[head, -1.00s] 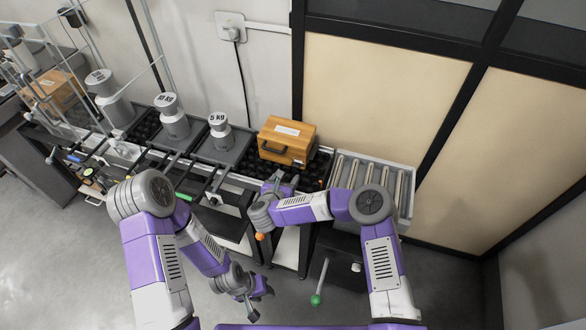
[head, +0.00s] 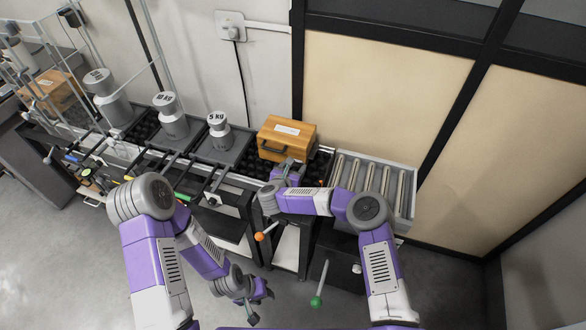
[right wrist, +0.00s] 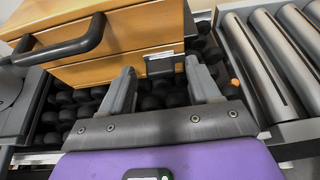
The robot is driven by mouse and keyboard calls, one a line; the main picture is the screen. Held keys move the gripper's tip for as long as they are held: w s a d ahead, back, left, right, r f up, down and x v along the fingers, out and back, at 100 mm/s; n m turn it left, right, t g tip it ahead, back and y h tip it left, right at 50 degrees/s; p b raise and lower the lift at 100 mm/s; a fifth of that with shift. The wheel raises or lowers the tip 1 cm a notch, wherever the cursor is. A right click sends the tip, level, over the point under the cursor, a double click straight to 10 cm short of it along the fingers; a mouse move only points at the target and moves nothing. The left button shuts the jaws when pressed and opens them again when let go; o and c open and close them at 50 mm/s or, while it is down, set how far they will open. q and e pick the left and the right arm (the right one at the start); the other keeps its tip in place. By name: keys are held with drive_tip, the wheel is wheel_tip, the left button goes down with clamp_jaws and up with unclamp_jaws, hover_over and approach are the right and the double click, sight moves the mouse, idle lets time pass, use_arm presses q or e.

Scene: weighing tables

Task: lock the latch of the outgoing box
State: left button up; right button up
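A wooden box (head: 287,138) with a white label and a black handle stands on the black roller bed by the metal rollers. In the right wrist view its front (right wrist: 115,50) fills the upper left, with the handle (right wrist: 62,42) at left and a dark latch (right wrist: 160,65) right of centre. My right gripper (head: 288,170) is at the box's front. Its two fingers (right wrist: 163,88) are apart with nothing between them, and the latch lies just beyond the gap. My left gripper (head: 256,296) hangs low over the floor, away from the box; its finger opening is too small to judge.
Metal conveyor rollers (head: 365,180) lie right of the box. A 5 kg weight (head: 219,134) and a 10 kg weight (head: 170,118) stand on platforms to the left. Another wooden box (head: 55,92) is at far left. Orange (head: 259,237) and green (head: 317,301) knobs project at the front.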

drive_tip(key=c, duration=1)
drive_tip(key=shift+a+n+h, duration=0.25)
drive_tip(key=shift+n+h, duration=0.45)
drive_tip(key=shift+n, duration=0.4)
drive_tip(key=shift+w+a+f+n+g+h+b, duration=0.1)
drive_tip(key=shift+n+g+h+b, duration=0.05)
drive_tip(key=shift+n+h+b, duration=0.45)
drive_tip(key=shift+a+f+n+g+h+b, duration=0.15)
drive_tip(key=shift+n+h+b, duration=0.2)
drive_tip(key=shift+n, duration=0.35)
drive_tip(key=shift+r, duration=0.1)
drive_tip(key=o, duration=1)
drive_tip(key=shift+o, duration=0.2)
